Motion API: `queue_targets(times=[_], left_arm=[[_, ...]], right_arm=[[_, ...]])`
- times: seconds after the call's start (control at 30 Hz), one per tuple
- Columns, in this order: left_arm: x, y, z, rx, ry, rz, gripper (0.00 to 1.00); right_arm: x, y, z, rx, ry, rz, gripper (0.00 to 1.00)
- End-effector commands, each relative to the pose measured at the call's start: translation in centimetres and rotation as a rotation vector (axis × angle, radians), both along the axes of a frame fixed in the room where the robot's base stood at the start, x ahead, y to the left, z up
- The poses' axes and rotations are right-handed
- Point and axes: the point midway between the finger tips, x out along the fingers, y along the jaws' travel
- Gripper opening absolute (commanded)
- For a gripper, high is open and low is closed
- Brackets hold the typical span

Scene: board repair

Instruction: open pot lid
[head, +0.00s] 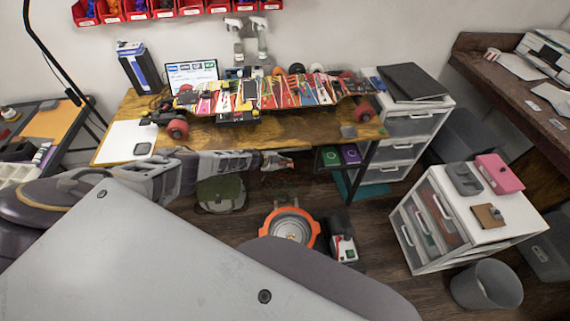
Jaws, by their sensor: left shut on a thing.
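An orange-rimmed round pot (290,228) stands on the dark floor, below the workbench. A grey round surface shows inside its rim; I cannot tell whether it is a lid or the pot's inside. The pot's lower left edge is hidden behind my own body. My left gripper (279,161) reaches in from the left, above and behind the pot in the picture and apart from it. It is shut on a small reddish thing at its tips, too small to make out. My right gripper is not in view.
The wooden workbench (292,132) holds a skateboard deck (262,97) with coloured strips. A red-and-white device (343,248) stands right of the pot. A green bag (221,193) lies to its left. A white drawer unit (435,252) and a grey bin (486,287) are at right.

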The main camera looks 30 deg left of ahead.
Motion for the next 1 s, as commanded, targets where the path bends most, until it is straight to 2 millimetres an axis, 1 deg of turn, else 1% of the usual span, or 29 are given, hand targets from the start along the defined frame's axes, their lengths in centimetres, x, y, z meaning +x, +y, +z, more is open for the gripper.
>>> queue_targets(times=[0.03,0.13,0.17,0.3,0.33,0.67,0.83,1.0], left_arm=[[-0.76,0.01,-0.86,0.006,0.013,-0.002,0.0],[-0.75,-0.02,-0.85,0.005,0.012,-0.003,0.0],[-0.75,-0.03,-0.85,0.005,0.012,-0.003,0.12],[-0.73,-0.06,-0.81,0.004,0.012,-0.003,0.3],[-0.71,-0.05,-0.79,0.004,0.012,-0.003,0.32],[-0.41,-0.1,-0.42,0.001,0.006,-0.003,0.32],[-0.34,-0.15,-0.31,0.0,0.005,-0.003,0.32],[-0.36,-0.12,-0.19,-0.001,0.005,-0.004,0.32]], right_arm=[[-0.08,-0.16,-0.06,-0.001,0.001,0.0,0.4],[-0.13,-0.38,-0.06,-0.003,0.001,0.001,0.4],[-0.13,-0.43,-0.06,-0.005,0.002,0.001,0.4],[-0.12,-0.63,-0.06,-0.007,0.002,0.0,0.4],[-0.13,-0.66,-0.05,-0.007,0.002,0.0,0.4],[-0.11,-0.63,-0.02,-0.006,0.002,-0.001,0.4],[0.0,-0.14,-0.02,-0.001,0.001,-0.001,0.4],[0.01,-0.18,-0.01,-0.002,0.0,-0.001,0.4]])
